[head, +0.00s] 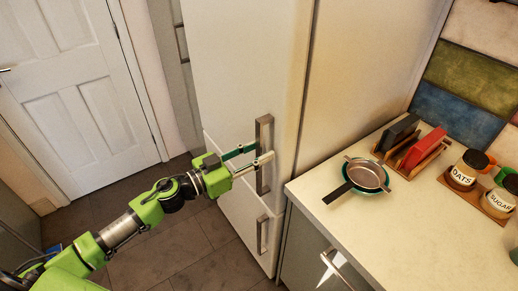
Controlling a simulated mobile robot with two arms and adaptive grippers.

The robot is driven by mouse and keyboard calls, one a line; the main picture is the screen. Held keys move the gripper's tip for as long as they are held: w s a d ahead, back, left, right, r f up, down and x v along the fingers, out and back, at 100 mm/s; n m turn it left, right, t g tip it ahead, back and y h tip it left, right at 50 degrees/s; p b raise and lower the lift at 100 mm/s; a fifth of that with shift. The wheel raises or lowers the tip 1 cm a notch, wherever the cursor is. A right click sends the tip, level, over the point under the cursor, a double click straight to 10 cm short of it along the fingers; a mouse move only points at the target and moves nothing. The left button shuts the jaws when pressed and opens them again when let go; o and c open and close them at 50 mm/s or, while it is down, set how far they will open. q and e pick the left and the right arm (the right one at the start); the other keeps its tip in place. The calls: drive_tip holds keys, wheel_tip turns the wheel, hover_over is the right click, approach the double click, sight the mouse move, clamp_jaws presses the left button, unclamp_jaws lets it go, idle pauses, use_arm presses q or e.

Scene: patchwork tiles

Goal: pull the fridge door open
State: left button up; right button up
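The tall white fridge (245,75) stands in the middle of the head view. Its upper door looks shut. A vertical metal handle (265,133) sits on the door near its right edge, and a second handle (262,236) sits lower, on the lower door (243,222). My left gripper (264,151) is at the upper handle, with its two fingers spread apart. One fingertip ends by the handle's left side and the other crosses in front of the bar. I cannot tell whether either touches it. My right gripper is not in view.
A counter (325,212) stands right of the fridge, with a pan (367,175), a rack (411,150) and labelled jars (465,170) on it. A white room door (70,90) is at the left. Tiled floor (165,245) lies open before the fridge.

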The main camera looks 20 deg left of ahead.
use_arm(q)
drive_tip(key=shift+w+d, duration=0.1)
drive_tip(key=shift+w, duration=0.05)
clamp_jaws()
